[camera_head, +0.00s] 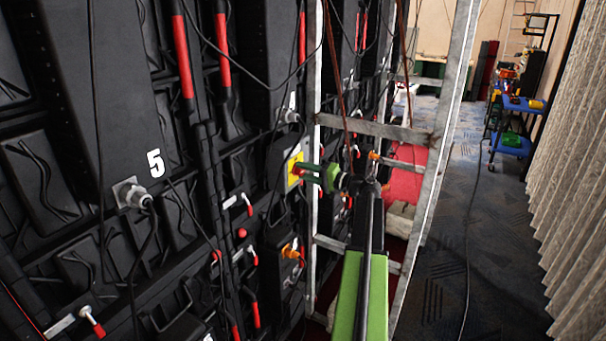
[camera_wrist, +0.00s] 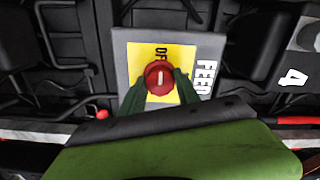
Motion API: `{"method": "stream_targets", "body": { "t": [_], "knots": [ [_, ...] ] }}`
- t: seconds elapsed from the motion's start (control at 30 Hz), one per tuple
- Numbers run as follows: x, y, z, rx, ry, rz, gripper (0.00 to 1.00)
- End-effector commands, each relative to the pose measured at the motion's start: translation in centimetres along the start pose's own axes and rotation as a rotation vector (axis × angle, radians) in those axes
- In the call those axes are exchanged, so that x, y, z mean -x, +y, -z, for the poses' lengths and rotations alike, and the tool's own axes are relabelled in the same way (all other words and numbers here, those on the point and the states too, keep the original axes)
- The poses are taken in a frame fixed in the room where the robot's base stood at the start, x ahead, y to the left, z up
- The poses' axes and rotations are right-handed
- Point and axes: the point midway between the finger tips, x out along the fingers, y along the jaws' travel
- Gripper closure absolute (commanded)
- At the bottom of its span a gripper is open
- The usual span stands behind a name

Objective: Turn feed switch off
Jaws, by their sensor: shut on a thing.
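The feed switch is a red round knob (camera_wrist: 159,78) on a yellow plate (camera_wrist: 178,60) set in a grey box (camera_wrist: 122,65) marked FEED. Letters that look like "OF" show on the yellow plate above the knob; the rest is hidden. A pale mark on the knob runs up and down in the wrist view. My gripper (camera_wrist: 159,88) has its green fingers on either side of the knob, shut on it. In the head view the gripper (camera_head: 318,172) reaches left to the yellow plate (camera_head: 295,169), and the knob is mostly hidden there.
Black wall panels with red handles (camera_head: 183,55) and hanging cables fill the left. A grey metal frame (camera_head: 440,150) stands close around my arm. An orange switch (camera_head: 291,251) sits below the feed switch. Carpeted floor (camera_head: 470,230) is open at right, beside a pleated curtain (camera_head: 575,200).

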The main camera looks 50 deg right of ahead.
Motion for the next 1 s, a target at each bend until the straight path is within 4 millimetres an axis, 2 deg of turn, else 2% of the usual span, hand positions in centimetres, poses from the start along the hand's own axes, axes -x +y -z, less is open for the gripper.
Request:
{"method": "stream_targets", "body": {
  "t": [0.27,0.3,0.43,0.77,0.87,1.0],
  "knots": [
    [0.0,0.1,-0.3,0.003,-0.008,-0.005,1.00],
    [0.0,0.1,-0.3,0.003,-0.007,-0.005,0.57],
    [0.0,0.1,-0.2,0.002,-0.005,-0.003,0.40],
    [0.2,0.0,-0.1,0.001,-0.002,-0.002,0.40],
    [1.5,0.0,-0.1,0.001,0.000,-0.002,0.40],
    [5.0,0.0,-0.1,0.001,0.001,-0.002,0.40]
  ]
}}
